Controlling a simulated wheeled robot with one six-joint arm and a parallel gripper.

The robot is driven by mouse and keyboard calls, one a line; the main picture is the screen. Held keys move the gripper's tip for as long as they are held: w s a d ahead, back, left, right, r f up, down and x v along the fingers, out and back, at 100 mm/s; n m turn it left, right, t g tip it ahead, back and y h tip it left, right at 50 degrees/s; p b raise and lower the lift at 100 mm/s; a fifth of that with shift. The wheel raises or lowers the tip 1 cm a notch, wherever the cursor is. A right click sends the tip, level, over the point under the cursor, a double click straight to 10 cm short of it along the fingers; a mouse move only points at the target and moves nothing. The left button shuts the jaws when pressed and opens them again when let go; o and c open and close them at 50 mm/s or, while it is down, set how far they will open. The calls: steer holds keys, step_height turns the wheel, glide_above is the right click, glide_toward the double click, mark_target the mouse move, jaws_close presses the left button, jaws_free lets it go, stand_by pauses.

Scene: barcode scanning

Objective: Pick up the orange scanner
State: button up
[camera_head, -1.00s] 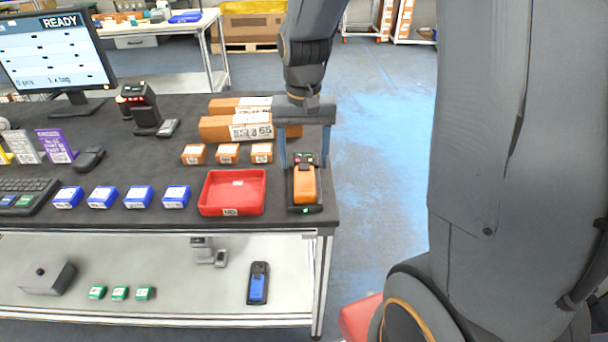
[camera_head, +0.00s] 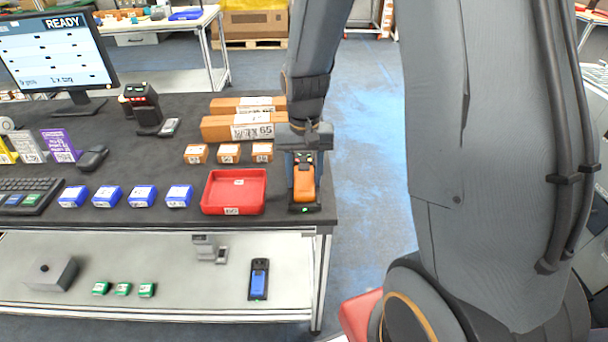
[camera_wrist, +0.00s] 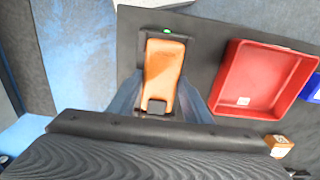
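The orange scanner (camera_head: 304,184) stands in a black dock at the right end of the dark table, beside the red tray. A green light shows at the dock's front edge. My gripper (camera_head: 304,172) is over the scanner from above, with one finger on each side of it. In the wrist view the fingers of my gripper (camera_wrist: 163,85) lie close against both sides of the orange scanner (camera_wrist: 163,65) and look shut on it. The scanner still sits low in its dock (camera_wrist: 195,50). The finger tips are partly hidden.
The red tray (camera_head: 207,191) is just left of the scanner. Small orange boxes (camera_head: 228,153) and long brown boxes (camera_head: 222,128) lie behind it. Blue boxes (camera_head: 142,195) line the front left. The table's right edge is close; open floor (camera_head: 368,150) lies beyond.

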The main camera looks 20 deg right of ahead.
steer(key=c, duration=0.7)
steer(key=shift+c, duration=0.3)
steer(key=shift+r, duration=0.2)
